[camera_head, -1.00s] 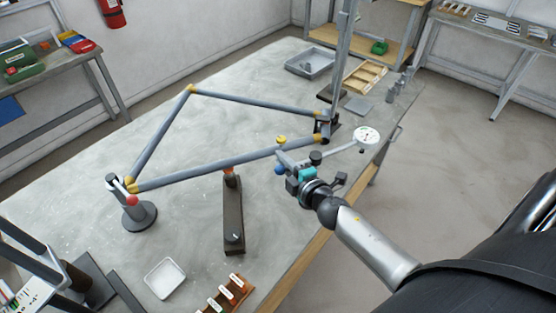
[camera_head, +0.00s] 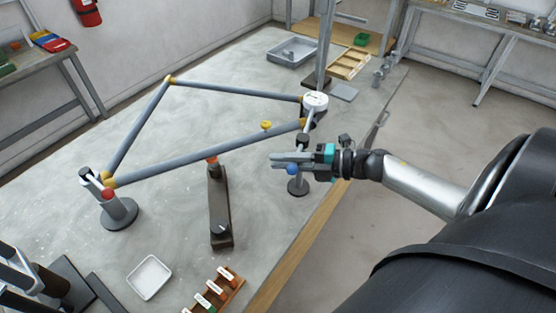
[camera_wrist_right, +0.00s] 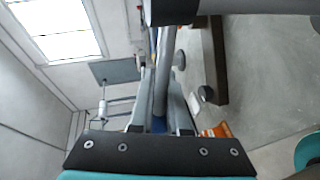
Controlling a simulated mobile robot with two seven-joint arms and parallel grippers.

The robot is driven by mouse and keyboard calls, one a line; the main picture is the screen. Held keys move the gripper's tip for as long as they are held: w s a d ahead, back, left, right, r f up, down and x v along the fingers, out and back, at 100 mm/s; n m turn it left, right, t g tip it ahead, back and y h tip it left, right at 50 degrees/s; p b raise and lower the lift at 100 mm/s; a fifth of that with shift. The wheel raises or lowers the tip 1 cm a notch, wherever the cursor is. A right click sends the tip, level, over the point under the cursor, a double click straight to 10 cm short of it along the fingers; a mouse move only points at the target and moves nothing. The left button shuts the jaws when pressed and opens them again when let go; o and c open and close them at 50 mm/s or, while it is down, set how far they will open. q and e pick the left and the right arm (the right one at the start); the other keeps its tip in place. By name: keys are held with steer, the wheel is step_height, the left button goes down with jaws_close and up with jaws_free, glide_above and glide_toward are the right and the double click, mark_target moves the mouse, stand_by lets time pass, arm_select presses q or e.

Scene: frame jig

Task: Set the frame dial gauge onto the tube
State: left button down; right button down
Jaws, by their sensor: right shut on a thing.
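The bicycle-like frame of grey tubes with yellow joints stands over the table; its lower tube (camera_head: 205,153) runs to the right joint and carries a small yellow piece (camera_head: 266,125). The dial gauge's white round face (camera_head: 316,101) is up at the tube's right end, overlapping the post foot in the head view; I cannot tell whether it touches. My right gripper (camera_head: 290,160) is shut on the gauge's stem, just below and right of the tube's right end. In the right wrist view the fingers (camera_wrist_right: 160,105) close around a grey rod. My left gripper is not in view.
A dark round disc (camera_head: 298,187) shows below my right gripper. A round stand (camera_head: 118,214) supports the left end. A white tray (camera_head: 149,277) and a labelled rack (camera_head: 216,290) lie at the front. Open table lies inside the frame.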

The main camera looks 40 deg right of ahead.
steer(key=shift+s+n+g+y, duration=0.2)
steer(key=shift+n+g+y, duration=0.1)
steer(key=shift+n+g, duration=0.1)
steer(key=c, duration=0.9)
jaws_free()
steer(key=shift+s+d, duration=0.1)
steer(key=v, duration=1.5)
